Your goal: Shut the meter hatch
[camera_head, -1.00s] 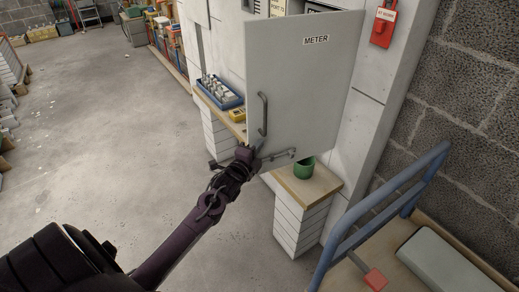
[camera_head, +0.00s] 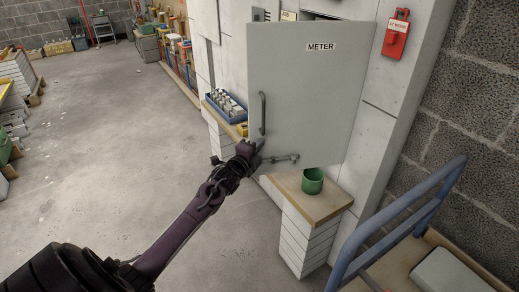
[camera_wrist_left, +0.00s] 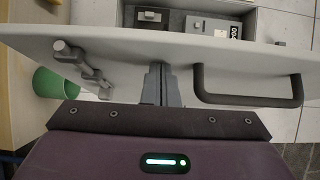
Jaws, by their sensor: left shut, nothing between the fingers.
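The meter hatch (camera_head: 305,100) is a flat grey door labelled METER, standing open from the white wall cabinet. It has a bar handle (camera_head: 263,113) near its left edge and a small latch-like fitting (camera_head: 281,159) at its bottom edge. My left gripper (camera_head: 254,147) is shut and empty at the hatch's lower left corner, just below the handle. In the left wrist view the shut fingers (camera_wrist_left: 163,83) are at the panel between the fitting (camera_wrist_left: 82,65) and the handle (camera_wrist_left: 248,101); I cannot tell whether they touch it. My right gripper is out of view.
A wooden-topped ledge (camera_head: 290,193) below the hatch carries a green cup (camera_head: 312,181). A blue tray (camera_head: 225,110) of small parts sits further left. A blue-railed cart (camera_head: 395,212) stands at the lower right. A red box (camera_head: 396,38) hangs on the wall. The floor at left is open.

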